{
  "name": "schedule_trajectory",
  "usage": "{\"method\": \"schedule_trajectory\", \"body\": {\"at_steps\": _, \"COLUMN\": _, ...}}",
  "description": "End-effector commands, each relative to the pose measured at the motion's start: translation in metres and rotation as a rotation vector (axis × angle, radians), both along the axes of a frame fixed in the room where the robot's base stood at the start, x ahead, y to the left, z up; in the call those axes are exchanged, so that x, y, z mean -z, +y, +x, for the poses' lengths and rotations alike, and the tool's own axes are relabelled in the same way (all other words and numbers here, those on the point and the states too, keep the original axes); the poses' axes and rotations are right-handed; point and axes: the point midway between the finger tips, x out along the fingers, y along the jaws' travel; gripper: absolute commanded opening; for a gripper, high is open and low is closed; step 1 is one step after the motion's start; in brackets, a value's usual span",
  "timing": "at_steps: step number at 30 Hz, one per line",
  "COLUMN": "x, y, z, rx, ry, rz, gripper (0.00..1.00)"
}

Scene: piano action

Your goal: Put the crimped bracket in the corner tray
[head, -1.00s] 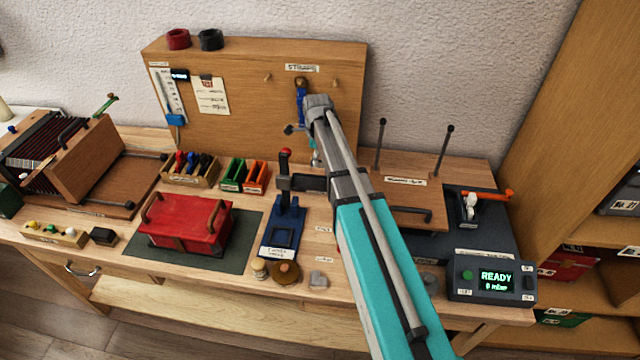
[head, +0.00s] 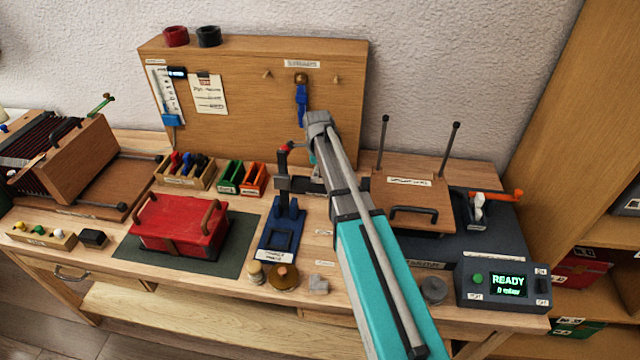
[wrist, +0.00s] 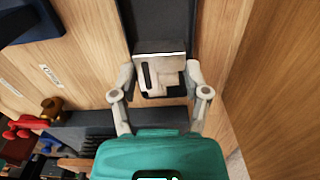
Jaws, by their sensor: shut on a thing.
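In the wrist view my gripper (wrist: 160,78) is shut on a small pale piece with a dark slot, which looks like the crimped bracket (wrist: 169,80). One finger is on each side of it. Dark surfaces show behind and beyond the piece. In the head view my arm reaches toward the foot of the pegboard and hides most of the gripper and the held piece. A blue lever tool (head: 281,236) with a red knob stands on the bench left of my arm. I cannot pick out the corner tray for certain.
A wooden pegboard (head: 240,110) with a blue hanging tool (head: 301,104) stands behind. A red box (head: 180,225) sits on a dark mat at left. Right of my arm are a wooden board (head: 412,202) with two upright rods and a READY control box (head: 503,286).

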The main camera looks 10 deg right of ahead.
Motion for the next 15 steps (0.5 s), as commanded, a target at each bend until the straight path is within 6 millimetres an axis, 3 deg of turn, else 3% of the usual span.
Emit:
{"method": "schedule_trajectory", "body": {"at_steps": 8, "x": 0.000, "y": 0.000, "z": 0.000, "rx": 0.001, "ry": 0.000, "rz": 0.000, "gripper": 0.22}}
{"method": "schedule_trajectory", "body": {"at_steps": 15, "x": 0.013, "y": -0.001, "z": 0.000, "rx": 0.001, "ry": 0.000, "rz": 0.000, "gripper": 0.22}}
